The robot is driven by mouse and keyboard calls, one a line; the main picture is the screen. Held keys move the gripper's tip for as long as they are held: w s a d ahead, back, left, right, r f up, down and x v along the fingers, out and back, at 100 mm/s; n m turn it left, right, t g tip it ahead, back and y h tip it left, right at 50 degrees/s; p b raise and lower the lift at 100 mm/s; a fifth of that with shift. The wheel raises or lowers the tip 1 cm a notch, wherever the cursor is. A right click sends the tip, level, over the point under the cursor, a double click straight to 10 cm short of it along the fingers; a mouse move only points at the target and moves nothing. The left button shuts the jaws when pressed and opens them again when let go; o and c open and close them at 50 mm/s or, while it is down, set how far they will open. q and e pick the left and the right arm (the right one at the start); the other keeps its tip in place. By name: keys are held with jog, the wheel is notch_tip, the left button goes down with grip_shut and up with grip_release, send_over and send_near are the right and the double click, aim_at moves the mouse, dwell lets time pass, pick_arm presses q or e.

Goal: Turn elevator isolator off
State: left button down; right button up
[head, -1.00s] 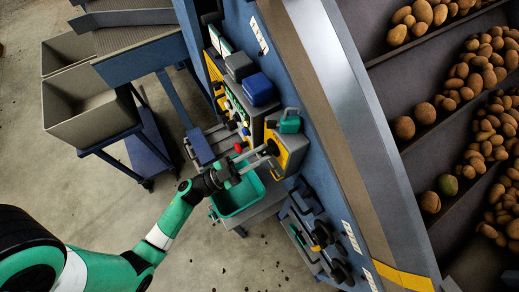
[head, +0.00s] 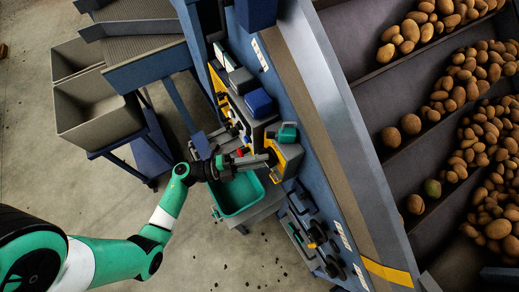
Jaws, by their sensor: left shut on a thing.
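The isolator is a yellow-fronted box (head: 290,161) on the side of the blue machine, near the middle of the head view. My left gripper (head: 268,159) reaches it from the left, with its fingertips at the front of the box. The fingers are close together and shut on the isolator's dark handle, which they mostly hide. I cannot tell the handle's exact angle. My right gripper is not in view.
A green crate (head: 214,211) stands below my left gripper. A control panel with a red button (head: 240,152) and a blue box (head: 259,102) are close by. A teal padlock-like item (head: 288,132) sits above the isolator. Potatoes (head: 490,180) lie on the right.

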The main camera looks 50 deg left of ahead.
pick_arm(q)
jog(key=shift+r+m+g+y+p, duration=0.1)
jog(key=shift+m+g+y+p, duration=0.2)
jog(key=shift+m+g+p, duration=0.7)
jog(key=shift+m+t, duration=0.4)
jog(key=shift+m, duration=0.1)
jog(key=c, duration=0.8)
grip_release()
jog(key=shift+o, duration=0.2)
jog(key=shift+s, duration=0.1)
jog(key=v, duration=1.1)
jog(key=shift+s+a, duration=0.15)
jog(key=shift+s, duration=0.05)
